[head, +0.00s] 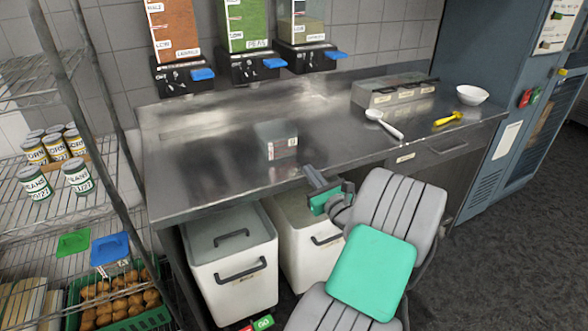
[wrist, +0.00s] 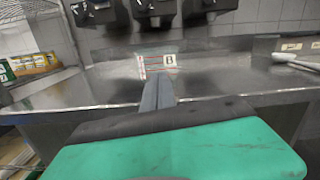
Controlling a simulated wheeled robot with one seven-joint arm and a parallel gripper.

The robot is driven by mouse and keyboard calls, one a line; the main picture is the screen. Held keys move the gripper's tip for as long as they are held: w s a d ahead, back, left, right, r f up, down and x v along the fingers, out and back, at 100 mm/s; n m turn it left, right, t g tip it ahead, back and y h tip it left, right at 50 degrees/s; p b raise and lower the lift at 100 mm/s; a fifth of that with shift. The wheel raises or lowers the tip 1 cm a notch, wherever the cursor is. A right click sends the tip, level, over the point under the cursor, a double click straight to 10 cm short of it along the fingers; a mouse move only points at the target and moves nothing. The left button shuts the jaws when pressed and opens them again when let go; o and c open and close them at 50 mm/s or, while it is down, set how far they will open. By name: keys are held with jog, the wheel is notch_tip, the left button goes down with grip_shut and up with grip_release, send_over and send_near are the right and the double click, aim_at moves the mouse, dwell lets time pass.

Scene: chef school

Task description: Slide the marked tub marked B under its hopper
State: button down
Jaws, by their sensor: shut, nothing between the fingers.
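The tub marked B (head: 275,133) is a small clear grey box standing upright on the steel counter, left of its middle. In the wrist view the tub (wrist: 152,66) is straight beyond my fingertips, with a black B on a white label facing me. My gripper (head: 313,174) is at the counter's front edge, on the near right side of the tub, apart from it in the head view. In the wrist view my gripper (wrist: 159,80) has its fingers together and holds nothing. Three wall hoppers, orange (head: 174,28), green (head: 245,25) and grey-green (head: 302,20), hang behind the counter.
The hoppers have blue levers (head: 203,74). On the counter's right are a divided box (head: 380,92), a white scoop (head: 384,124), a yellow scoop (head: 449,118) and a white bowl (head: 472,95). The steel between tub and hoppers is bare. White bins (head: 230,265) stand underneath.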

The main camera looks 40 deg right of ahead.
notch_tip(320, 180, up, 4)
jog(key=a+n+b, duration=0.1)
jog(key=n+b, duration=0.2)
jog(key=b, duration=0.1)
jog(key=n+p, duration=0.1)
jog(key=n, duration=1.3)
send_near(283, 142)
jog(key=shift+g, duration=0.4)
jog(key=x, duration=0.6)
jog(key=shift+w+r, duration=0.3)
jog(key=shift+w, duration=0.1)
